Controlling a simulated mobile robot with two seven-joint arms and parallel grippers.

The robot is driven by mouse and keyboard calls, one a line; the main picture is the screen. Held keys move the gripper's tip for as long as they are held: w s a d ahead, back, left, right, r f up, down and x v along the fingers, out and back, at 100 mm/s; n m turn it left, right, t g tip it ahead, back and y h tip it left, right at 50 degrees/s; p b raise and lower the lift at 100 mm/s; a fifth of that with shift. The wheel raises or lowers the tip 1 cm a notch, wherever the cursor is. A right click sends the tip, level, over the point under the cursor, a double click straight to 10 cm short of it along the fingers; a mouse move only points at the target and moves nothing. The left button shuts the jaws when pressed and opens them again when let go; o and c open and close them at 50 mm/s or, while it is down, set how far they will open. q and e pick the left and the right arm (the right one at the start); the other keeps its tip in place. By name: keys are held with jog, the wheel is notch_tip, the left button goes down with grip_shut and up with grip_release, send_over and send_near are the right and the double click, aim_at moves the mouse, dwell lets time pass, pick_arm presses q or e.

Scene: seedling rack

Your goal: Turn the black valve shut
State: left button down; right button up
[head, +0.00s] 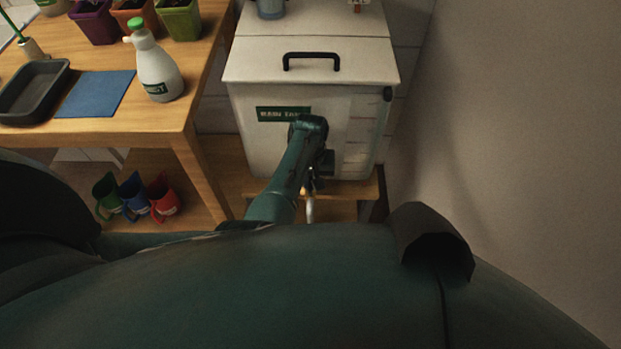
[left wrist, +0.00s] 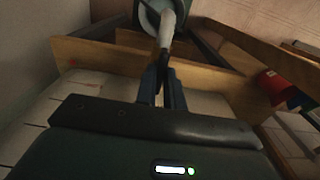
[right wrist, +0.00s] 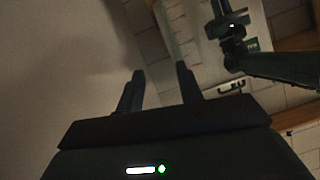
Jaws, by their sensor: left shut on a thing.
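The white rain tank (head: 350,110) stands on a wooden stand, with a pale tap spout (head: 310,212) low on its front. In the left wrist view, the tap (left wrist: 167,28) runs down toward my fingers. My left gripper (head: 312,184) is low in front of the tank. In the left wrist view its fingers (left wrist: 162,88) are shut on the small black valve (left wrist: 163,62), which they partly hide. The valve's exact angle is hard to tell. My right gripper (right wrist: 160,82) is open and empty, away from the tap, with the tank beyond it.
A wooden table (head: 150,122) to the left holds a spray bottle (head: 156,68), a blue mat (head: 95,94), a dark tray (head: 32,90) and pots. Several coloured jugs (head: 134,196) stand on its lower shelf. A bare wall (head: 510,110) is close on the right.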

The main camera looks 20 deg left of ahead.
pick_arm(q)
jog(key=shift+r+m+p, duration=0.15)
jog(key=shift+m+p, duration=0.15)
jog(key=shift+p, duration=0.05)
pick_arm(e)
jog(key=shift+r, duration=0.2)
pick_arm(q)
jog(key=shift+m+p, duration=0.6)
jog(key=m+p, duration=0.2)
jog(key=m, duration=0.2)
jog(key=shift+a+p, duration=0.1)
jog(key=shift+p, duration=0.25)
jog(key=m+p, duration=0.1)
jog(key=m, duration=0.5)
jog(key=m+p, duration=0.1)
jog(key=m, duration=0.1)
jog(key=shift+m, duration=1.9)
pick_arm(e)
jog(key=shift+d+r+n+g, duration=0.15)
jog(key=shift+r+n+g, duration=0.4)
jog(key=shift+r, duration=1.1)
pick_arm(q)
jog(key=shift+w, duration=0.1)
